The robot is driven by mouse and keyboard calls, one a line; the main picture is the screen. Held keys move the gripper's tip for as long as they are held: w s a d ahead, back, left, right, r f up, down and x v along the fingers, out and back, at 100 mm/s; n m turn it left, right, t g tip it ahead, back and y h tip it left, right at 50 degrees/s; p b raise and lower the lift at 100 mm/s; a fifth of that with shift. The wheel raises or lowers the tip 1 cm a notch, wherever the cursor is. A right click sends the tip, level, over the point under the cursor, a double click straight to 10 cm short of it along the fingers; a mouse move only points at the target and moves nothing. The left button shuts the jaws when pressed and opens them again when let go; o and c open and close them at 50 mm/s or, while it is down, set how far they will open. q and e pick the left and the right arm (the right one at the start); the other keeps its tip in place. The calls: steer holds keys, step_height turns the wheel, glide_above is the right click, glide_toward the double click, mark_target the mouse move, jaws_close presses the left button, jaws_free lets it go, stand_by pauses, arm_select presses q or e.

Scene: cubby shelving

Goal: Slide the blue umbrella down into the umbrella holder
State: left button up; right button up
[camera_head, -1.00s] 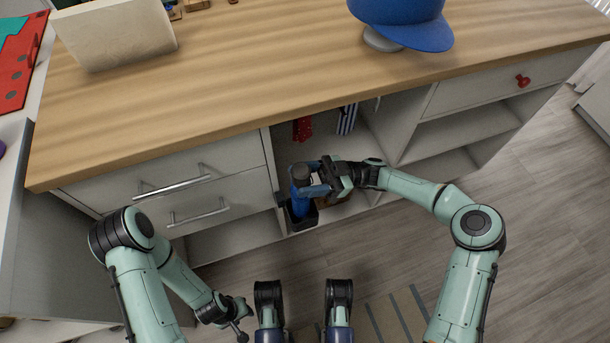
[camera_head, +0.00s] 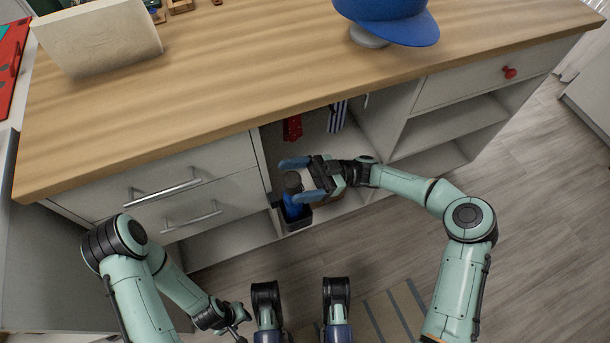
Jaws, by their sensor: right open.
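The blue umbrella (camera_head: 294,208) with a dark handle top stands nearly upright in the dark umbrella holder (camera_head: 298,223), inside the middle cubby under the counter. Its lower part is hidden by the holder. My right gripper (camera_head: 297,178) is open, its blue fingers spread around and just beside the umbrella's dark top; I cannot tell whether they touch it. My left gripper (camera_head: 237,325) is low in the picture, far from the umbrella; its fingers are too unclear to read.
The wooden counter (camera_head: 250,80) overhangs the cubby. Red and striped ties (camera_head: 336,117) hang inside it. Drawers with metal handles (camera_head: 165,190) are to the left, open shelves (camera_head: 455,125) to the right. A blue cap (camera_head: 395,20) is on top.

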steer(key=v, duration=1.3)
arm_select(q)
steer(key=shift+w, duration=0.1)
arm_select(e)
steer(key=shift+w+d, duration=0.1)
stand_by(0.5)
